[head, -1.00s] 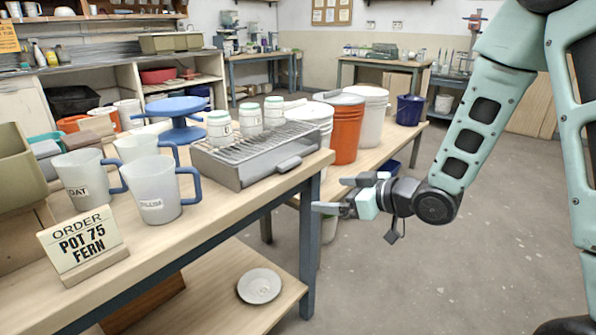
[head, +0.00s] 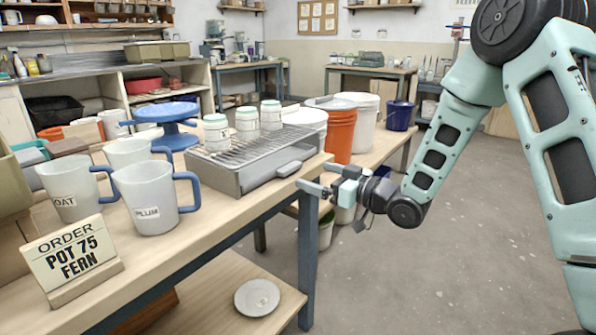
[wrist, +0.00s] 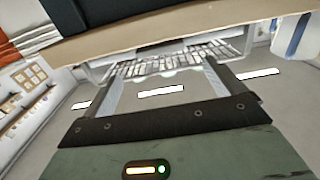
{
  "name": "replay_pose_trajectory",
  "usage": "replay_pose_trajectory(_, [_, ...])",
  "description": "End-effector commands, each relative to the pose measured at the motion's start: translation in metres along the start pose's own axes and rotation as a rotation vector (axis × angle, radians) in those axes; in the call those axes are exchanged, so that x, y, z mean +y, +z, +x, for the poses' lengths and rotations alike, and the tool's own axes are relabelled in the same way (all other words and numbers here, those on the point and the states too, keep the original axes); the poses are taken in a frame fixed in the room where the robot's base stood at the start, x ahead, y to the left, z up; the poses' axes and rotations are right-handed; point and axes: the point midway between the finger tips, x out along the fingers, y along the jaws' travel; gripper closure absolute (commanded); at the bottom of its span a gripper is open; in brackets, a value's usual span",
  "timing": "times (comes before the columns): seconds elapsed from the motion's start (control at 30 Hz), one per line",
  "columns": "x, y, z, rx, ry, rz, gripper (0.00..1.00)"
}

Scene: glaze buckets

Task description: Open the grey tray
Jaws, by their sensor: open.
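The grey tray (head: 236,182) is a low box under a wire rack on the wooden table in the head view. Its handle (head: 297,167) sticks out on its right front side. Three small white jars with green lids (head: 217,133) stand on the rack. My gripper (head: 313,178) is open and empty beside the table's right corner, just right of the handle and apart from it. In the wrist view my two fingers (wrist: 165,85) are spread, with the slatted rack (wrist: 165,62) beyond them. The handle is hard to make out there.
A blue turntable (head: 168,112) stands behind the tray. Mugs labelled OAT (head: 70,190) and PLUM (head: 150,200) and an order sign (head: 72,258) stand left. Orange (head: 341,132) and white buckets stand on a bench behind. Floor to the right is clear.

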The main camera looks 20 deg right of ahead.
Motion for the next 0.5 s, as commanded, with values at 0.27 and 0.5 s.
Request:
replay_pose_trajectory(0.27, [-0.001,0.001,0.050,0.001,-0.002,0.000,0.05])
replay_pose_trajectory(0.5, [-0.001,0.000,0.067,0.000,0.000,0.001,0.05])
